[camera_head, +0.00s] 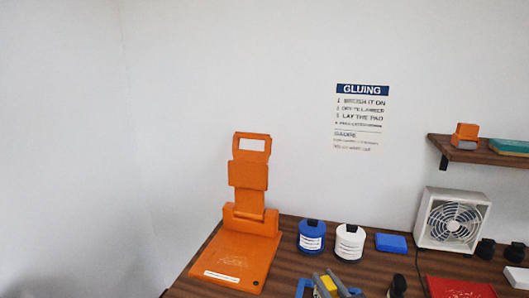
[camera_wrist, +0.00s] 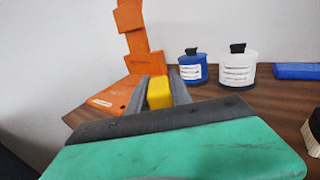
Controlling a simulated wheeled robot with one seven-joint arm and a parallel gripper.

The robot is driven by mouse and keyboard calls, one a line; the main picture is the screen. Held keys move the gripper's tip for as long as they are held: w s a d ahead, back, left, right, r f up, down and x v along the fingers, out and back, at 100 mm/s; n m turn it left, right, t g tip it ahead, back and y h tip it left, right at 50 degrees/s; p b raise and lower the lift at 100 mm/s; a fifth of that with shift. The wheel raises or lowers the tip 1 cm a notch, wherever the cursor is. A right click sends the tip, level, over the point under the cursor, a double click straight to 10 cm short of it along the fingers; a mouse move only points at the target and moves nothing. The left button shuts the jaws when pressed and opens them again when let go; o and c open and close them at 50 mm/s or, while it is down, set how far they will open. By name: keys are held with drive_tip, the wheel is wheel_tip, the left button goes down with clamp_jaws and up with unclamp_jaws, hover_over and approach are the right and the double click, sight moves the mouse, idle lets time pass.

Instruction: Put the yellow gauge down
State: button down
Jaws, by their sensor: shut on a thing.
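The yellow gauge (camera_head: 328,284) is between the fingers of my gripper (camera_head: 327,279) at the bottom edge of the head view, over the front of the wooden counter (camera_head: 285,272). The wrist view shows the gauge (camera_wrist: 160,93) as a yellow block with a finger of my gripper (camera_wrist: 160,80) on each side. My gripper is shut on it. Its lower part is hidden, so I cannot tell whether it touches the counter. Blue strips (camera_head: 303,287) show on the counter beside the gripper, partly hidden.
An orange press (camera_head: 245,250) stands left. Behind the gripper are a blue jar (camera_head: 311,240), a white jar (camera_head: 349,245) and a blue block (camera_head: 391,243). A fan (camera_head: 452,219), red pad (camera_head: 460,288) and brush (camera_head: 397,287) are right. Bare counter shows between jars and gripper.

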drive_tip(key=shift+s+a+r, duration=0.2)
drive_tip(key=shift+a+r, duration=0.1)
drive_tip(key=shift+r, duration=0.3)
drive_tip(key=shift+w+d+f, duration=0.1)
drive_tip(key=shift+d+f, duration=0.05)
drive_tip(key=shift+f, duration=0.25)
drive_tip(key=shift+w+d+f, duration=0.1)
drive_tip(key=shift+f, duration=0.3)
drive_tip(key=shift+r, duration=0.15)
